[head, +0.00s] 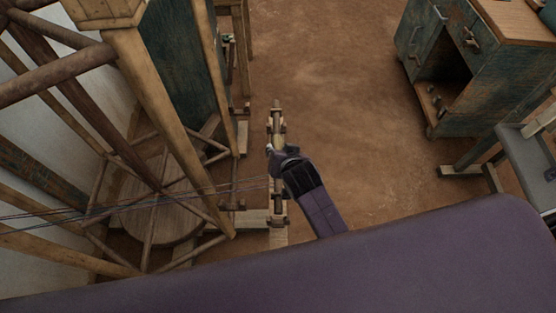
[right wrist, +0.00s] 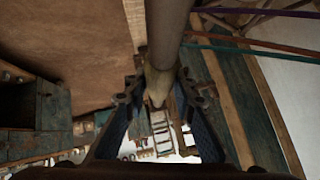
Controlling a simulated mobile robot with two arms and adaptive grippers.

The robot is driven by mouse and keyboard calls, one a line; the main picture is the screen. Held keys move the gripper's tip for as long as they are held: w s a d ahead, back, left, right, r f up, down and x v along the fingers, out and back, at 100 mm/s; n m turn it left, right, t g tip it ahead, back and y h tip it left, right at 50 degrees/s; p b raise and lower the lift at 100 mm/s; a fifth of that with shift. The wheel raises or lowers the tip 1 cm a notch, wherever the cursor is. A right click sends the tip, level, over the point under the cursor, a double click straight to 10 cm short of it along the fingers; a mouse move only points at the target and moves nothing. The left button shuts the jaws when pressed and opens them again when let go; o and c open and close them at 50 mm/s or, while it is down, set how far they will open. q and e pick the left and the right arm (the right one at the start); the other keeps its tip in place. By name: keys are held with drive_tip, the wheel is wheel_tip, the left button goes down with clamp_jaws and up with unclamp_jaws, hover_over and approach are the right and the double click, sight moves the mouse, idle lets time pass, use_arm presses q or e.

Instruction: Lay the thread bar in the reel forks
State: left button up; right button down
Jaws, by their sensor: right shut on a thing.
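The thread bar (head: 277,117) is a pale wooden rod running up and down the picture in the head view. My right gripper (head: 270,149) is at it, reaching from the lower right. In the right wrist view the bar (right wrist: 168,40) passes between the two fingers of my right gripper (right wrist: 165,95), which is shut on it. Dark brackets that look like the reel forks (head: 278,207) show near both ends of the bar; whether it rests in them cannot be told. My left gripper is not in view.
Dark and coloured threads (head: 150,200) run from the left towards the bar. A wooden loom frame (head: 170,110) and a round wooden disc (head: 165,225) stand left. A worn green cabinet (head: 490,85) is at upper right. Bare brown floor (head: 340,100) lies between.

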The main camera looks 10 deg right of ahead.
sight(278, 138)
wheel_tip(278, 138, up, 7)
drive_tip(key=shift+w+f, duration=0.1)
drive_tip(key=shift+f, duration=0.05)
drive_tip(key=shift+r, duration=0.3)
drive_tip(key=shift+w+a+r+p, duration=0.1)
drive_tip(key=shift+a+r+p, duration=0.15)
drive_tip(key=shift+p, duration=0.2)
drive_tip(key=shift+w+a+f+m+t+y, duration=1.2)
drive_tip(key=shift+a+y, duration=1.2)
drive_tip(key=shift+a, duration=3.35)
drive_tip(key=shift+g, duration=0.4)
drive_tip(key=shift+s+d+f+b, duration=0.1)
drive_tip(key=shift+f+b, duration=0.55)
drive_tip(key=shift+f, duration=0.7)
drive_tip(key=shift+s+f+b, duration=0.1)
drive_tip(key=shift+f+b, duration=0.55)
drive_tip(key=shift+f, duration=0.7)
